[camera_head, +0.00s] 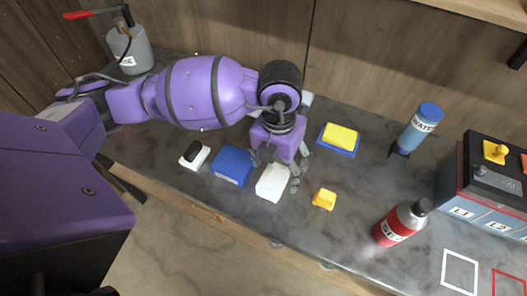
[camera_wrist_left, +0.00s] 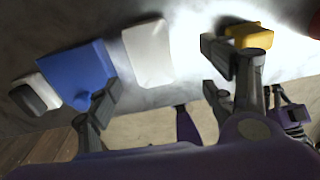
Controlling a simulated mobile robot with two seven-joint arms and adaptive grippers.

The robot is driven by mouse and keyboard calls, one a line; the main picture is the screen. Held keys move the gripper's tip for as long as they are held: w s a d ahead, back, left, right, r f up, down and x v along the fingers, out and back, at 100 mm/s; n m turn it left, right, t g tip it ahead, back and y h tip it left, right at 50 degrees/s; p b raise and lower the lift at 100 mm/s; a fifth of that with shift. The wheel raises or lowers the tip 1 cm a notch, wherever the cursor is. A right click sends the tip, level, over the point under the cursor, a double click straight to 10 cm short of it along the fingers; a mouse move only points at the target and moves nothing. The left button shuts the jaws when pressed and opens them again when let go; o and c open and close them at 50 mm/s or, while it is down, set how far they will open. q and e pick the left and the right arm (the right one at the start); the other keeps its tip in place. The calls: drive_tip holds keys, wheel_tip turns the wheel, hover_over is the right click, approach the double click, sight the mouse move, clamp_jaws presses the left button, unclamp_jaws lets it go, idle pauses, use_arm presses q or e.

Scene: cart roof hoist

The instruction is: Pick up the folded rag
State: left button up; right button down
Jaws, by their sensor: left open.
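A white, round-edged block (camera_head: 272,184) lies on the grey worktop near its front edge; it looks most like the folded rag, though I cannot be sure. It also shows in the left wrist view (camera_wrist_left: 148,55). My left gripper (camera_head: 277,168) is open and empty, pointing down over the block's far side, with its fingers apart around that area. Its fingers also show in the left wrist view (camera_wrist_left: 165,78), with the white block between and beyond them. I cannot tell whether they touch it.
A blue block (camera_head: 231,166) and a black-and-white brush-like item (camera_head: 195,155) lie left of the white block. A small yellow piece (camera_head: 324,199) lies right.

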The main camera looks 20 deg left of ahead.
sight(274, 178)
use_arm(q)
drive_tip(key=shift+w+a+f, duration=0.25)
drive_tip(key=shift+f, duration=0.2)
drive_tip(key=shift+w+a+f, duration=0.25)
drive_tip(key=shift+f, duration=0.15)
drive_tip(key=f, duration=0.5)
drive_tip(key=shift+s+d+f, duration=0.1)
drive_tip(key=shift+s+f, duration=0.1)
drive_tip(key=shift+s, duration=0.05)
drive_tip(key=c, duration=1.2)
drive_tip(key=shift+r, duration=0.15)
